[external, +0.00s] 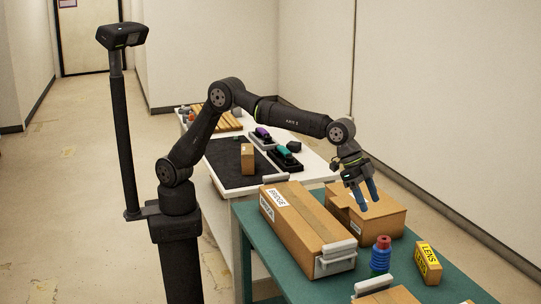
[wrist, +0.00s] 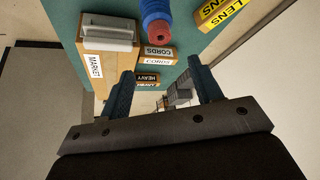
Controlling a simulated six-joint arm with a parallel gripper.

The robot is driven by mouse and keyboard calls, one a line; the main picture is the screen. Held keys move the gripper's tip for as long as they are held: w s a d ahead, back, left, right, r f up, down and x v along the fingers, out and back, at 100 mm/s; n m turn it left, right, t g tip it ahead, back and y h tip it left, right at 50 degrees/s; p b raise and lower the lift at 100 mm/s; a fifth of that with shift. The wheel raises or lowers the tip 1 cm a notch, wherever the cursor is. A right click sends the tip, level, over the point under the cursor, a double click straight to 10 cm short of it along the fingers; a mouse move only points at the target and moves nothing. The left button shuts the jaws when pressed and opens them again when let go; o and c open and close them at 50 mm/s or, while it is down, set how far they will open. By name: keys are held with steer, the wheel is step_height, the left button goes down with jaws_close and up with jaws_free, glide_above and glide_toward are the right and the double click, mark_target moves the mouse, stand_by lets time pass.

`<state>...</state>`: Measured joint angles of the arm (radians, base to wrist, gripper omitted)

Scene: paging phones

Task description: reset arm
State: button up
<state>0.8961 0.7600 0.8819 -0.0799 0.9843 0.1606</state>
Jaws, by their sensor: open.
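My gripper (external: 362,192) is at the end of my bent arm, above the cardboard box (external: 388,222) on the teal table (external: 452,290). Its two blue fingers point down and stand apart. In the wrist view, my gripper (wrist: 162,75) shows its fingers spread, and I see nothing held between them. I cannot tell from the external view exactly how high the fingertips are above the box.
The teal table also holds a long box labelled BRIDGE (external: 300,222), a blue bottle with red cap (external: 380,260) and a yellow LENS box (external: 428,265). Behind it, a white table bears a black mat (external: 222,172), a small brown box (external: 247,158) and dark cradles (external: 285,158). A wall stands at right.

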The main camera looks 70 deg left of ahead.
mark_target(383, 239)
steer(key=x, duration=1.2)
steer(key=shift+f, duration=0.2)
step_height(383, 239, up, 2)
steer(key=shift+r, duration=0.55)
